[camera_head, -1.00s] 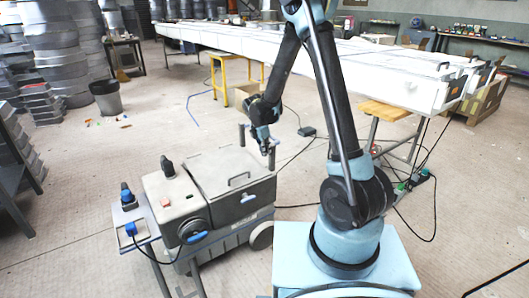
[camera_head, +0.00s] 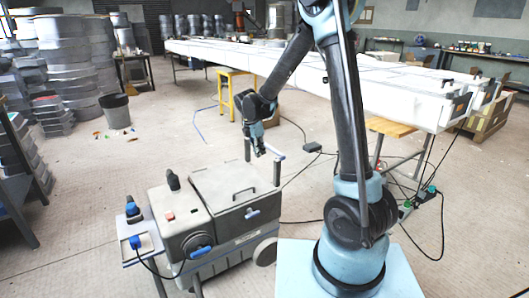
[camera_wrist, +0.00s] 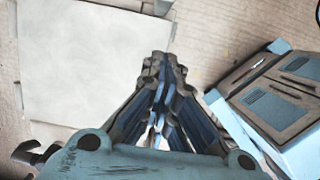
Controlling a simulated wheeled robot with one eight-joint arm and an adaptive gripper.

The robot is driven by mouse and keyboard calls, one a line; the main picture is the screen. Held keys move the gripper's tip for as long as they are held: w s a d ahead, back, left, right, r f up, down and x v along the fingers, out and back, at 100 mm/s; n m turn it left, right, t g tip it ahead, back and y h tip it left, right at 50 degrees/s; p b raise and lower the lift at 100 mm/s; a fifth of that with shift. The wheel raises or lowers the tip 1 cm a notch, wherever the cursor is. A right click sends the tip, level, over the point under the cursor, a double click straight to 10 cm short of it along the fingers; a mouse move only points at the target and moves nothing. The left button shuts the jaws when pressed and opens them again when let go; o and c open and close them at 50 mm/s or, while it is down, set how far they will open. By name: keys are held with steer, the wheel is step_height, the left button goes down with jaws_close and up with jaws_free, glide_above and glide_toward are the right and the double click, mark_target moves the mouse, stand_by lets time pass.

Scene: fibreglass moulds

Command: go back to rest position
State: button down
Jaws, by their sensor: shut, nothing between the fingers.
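My gripper (camera_head: 258,147) hangs from my arm in the head view, above the far right corner of the grey wheeled machine. It points down and looks empty. In the wrist view my gripper (camera_wrist: 162,62) has its fingers brought together, with nothing seen between them. A pale flat panel shows to the left of the fingers in that view.
The grey wheeled machine (camera_head: 228,190) with a lid and handles stands below my gripper. A small side table (camera_head: 143,246) adjoins it. A long white mould (camera_head: 290,66) runs across the back. A bin (camera_head: 115,110) stands at left. Black cables lie on the floor at right.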

steer(key=s+d+r+m+y, duration=0.1)
steer(key=s+d+r+m, duration=0.45)
steer(key=d, duration=0.45)
steer(key=s+d+r+m, duration=0.5)
steer(key=s+d+m, duration=0.15)
steer(key=d, duration=0.35)
steer(key=s+d+f+m, duration=0.2)
steer(key=s+d+m, duration=0.1)
steer(key=s, duration=0.3)
steer(key=s+d+f+m, duration=0.2)
steer(key=s+d+m, duration=0.1)
steer(key=s+m, duration=0.2)
steer(key=s+d+f+m+y, duration=0.1)
steer(key=s+d+f+m, duration=0.1)
steer(key=s+m, duration=0.3)
steer(key=shift+s+d+f+t, duration=0.25)
steer(key=shift+s+d, duration=0.6)
steer(key=shift+s, duration=1.05)
steer(key=shift+r, duration=0.1)
